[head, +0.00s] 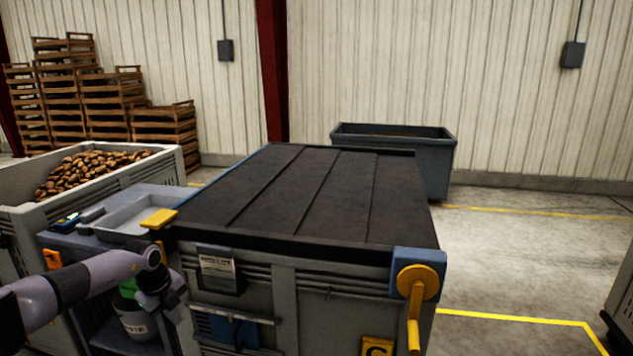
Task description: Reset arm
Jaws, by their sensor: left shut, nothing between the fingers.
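My left arm comes in from the left edge, low in the head view. My left gripper (168,298) is shut and empty. It appears in front of the blue-grey side table and beside the left front corner of the large grey grader box (283,300). I cannot tell whether it touches the box. My right arm and gripper are out of view.
The box has a dark slatted top (310,195) and a yellow crank (415,290). A potato bin (170,165) stands left, before stacked wooden crates (60,90). A grey bin (440,165) is behind. A bucket (135,322) sits below the arm. The right floor is mostly clear.

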